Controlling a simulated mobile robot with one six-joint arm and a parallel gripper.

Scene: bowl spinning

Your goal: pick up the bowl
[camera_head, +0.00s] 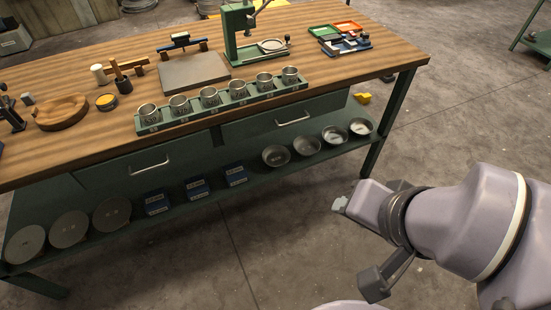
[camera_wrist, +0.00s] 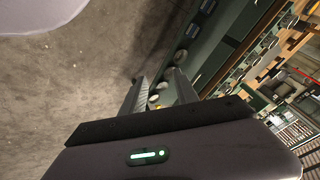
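Several shallow metal bowls stand in a row on the right part of the workbench's lower shelf. From left to right, the row includes a bowl (camera_head: 275,156), a second bowl (camera_head: 307,145) and a third bowl (camera_head: 335,134), with another bowl (camera_head: 361,126) at the right end. My gripper (camera_head: 356,244) is at the lower right in the head view, in front of the bench and apart from the bowls. Its fingers are spread with nothing between them. In the wrist view the open gripper (camera_wrist: 160,76) points toward the shelf, with small pale bowls (camera_wrist: 181,57) beyond the fingers.
The workbench (camera_head: 110,166) has drawers above the shelf and a leg (camera_head: 387,125) right of the bowls. Blue boxes (camera_head: 196,188) and metal discs (camera_head: 68,229) sit further left on the shelf. A rack of cups (camera_head: 215,107) stands on top. The floor before the bench is clear.

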